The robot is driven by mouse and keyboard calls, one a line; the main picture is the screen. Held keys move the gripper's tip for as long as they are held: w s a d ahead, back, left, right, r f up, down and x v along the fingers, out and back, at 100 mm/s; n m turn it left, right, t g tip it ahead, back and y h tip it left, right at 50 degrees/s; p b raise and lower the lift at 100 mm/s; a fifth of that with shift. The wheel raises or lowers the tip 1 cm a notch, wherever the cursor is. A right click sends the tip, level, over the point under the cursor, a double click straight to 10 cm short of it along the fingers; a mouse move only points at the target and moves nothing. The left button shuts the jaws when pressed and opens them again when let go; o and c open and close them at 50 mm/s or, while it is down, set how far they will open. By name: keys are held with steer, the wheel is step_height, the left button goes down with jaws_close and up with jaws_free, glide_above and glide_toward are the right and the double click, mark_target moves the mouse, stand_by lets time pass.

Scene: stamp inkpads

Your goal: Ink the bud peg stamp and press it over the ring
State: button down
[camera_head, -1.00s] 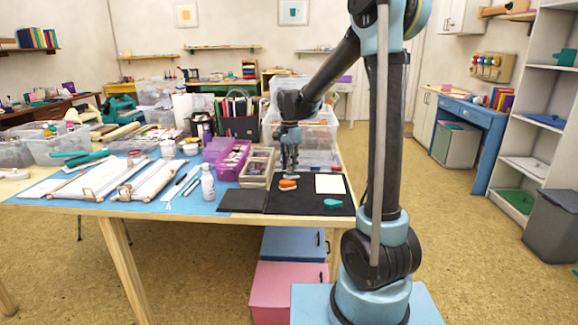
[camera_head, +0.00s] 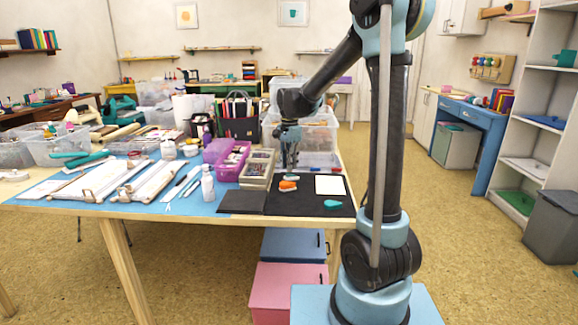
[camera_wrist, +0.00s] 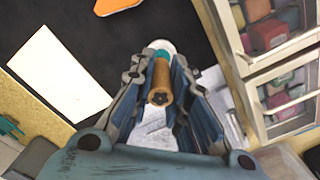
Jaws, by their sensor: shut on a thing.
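My gripper (camera_wrist: 155,100) is shut on the wooden peg stamp (camera_wrist: 160,80). The peg's near end bears a dark bud-like mark, and its far end is teal. A pale round thing (camera_wrist: 161,45) shows just beyond the teal end; I cannot tell whether they touch. In the head view my gripper (camera_head: 290,166) is low over the back of the black mat (camera_head: 285,207). An orange inkpad (camera_head: 288,186) lies in front of it, and a teal inkpad (camera_head: 332,203) lies nearer the front right. White paper (camera_head: 330,184) lies to the right. I cannot make out the ring.
A compartment tray (camera_head: 257,170) stands close left of my gripper, with a purple box (camera_head: 231,160) beyond it. Clear bins (camera_head: 312,140) stand behind. The mat's front part is mostly free.

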steer(key=shift+r, duration=0.15)
steer(key=shift+r, duration=2.65)
steer(key=shift+s, duration=0.1)
